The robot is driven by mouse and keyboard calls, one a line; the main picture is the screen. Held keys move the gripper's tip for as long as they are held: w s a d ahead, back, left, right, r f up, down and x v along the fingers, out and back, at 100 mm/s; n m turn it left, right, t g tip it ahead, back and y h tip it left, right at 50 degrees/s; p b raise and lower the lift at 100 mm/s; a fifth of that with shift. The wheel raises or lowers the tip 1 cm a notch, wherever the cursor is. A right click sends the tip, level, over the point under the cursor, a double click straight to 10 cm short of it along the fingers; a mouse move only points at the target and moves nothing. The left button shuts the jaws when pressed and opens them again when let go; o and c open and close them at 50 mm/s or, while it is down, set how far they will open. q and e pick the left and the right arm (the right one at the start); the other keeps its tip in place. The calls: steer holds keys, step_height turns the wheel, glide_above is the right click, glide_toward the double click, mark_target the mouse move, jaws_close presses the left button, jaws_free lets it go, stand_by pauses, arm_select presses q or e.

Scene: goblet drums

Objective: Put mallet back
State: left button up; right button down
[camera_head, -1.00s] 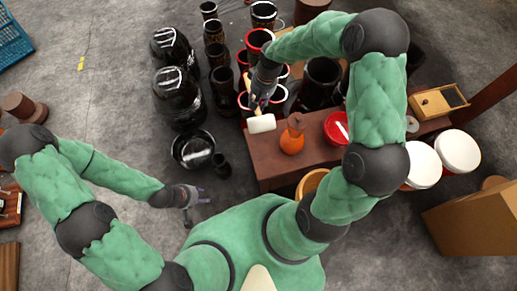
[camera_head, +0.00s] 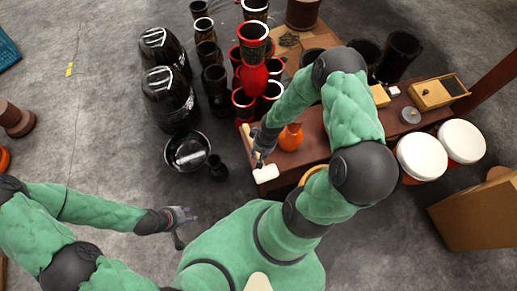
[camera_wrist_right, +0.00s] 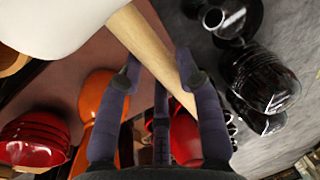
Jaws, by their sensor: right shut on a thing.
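The mallet has a white head (camera_head: 266,173) and a pale wooden handle (camera_wrist_right: 145,45). My right gripper (camera_head: 260,156) is shut on the handle, with the handle passing between its fingers in the right wrist view (camera_wrist_right: 160,70). In the head view the white head is over the front left corner of the brown table (camera_head: 276,184). I cannot tell whether it touches the table. In the wrist view the white head (camera_wrist_right: 55,25) fills the upper left. My left gripper (camera_head: 184,222) is open and empty over the floor, left of the table.
An orange vessel (camera_head: 290,138) stands on the table close to my right gripper. Several red and black goblet drums (camera_head: 254,75) stand behind. Large black drums (camera_head: 168,97) and a black bowl-shaped drum (camera_head: 187,152) stand to the left. White-topped drums (camera_head: 422,156) are at right.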

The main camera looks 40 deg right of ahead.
steer(key=s+f+b, duration=0.1)
steer(key=s+f, duration=0.2)
steer(key=f, duration=0.2)
steer(key=shift+m, duration=0.3)
steer(key=shift+w+d+f+b, duration=0.3)
steer(key=shift+w+d+f, duration=0.95)
steer(key=shift+w+f, duration=0.4)
steer(key=shift+w+d+f+b, duration=0.25)
steer(key=shift+w+d+f, duration=1.1)
steer(key=shift+w, duration=0.4)
steer(key=shift+w+d+f+b, duration=0.3)
steer(key=shift+w+d+f, duration=0.85)
steer(key=shift+w+f, duration=0.65)
steer(key=shift+f, duration=0.2)
steer(key=shift+f+b, duration=0.85)
steer(key=shift+f, duration=0.45)
steer(key=shift+f, duration=0.15)
steer(key=c, duration=0.9)
jaws_free()
steer(key=shift+o, duration=0.2)
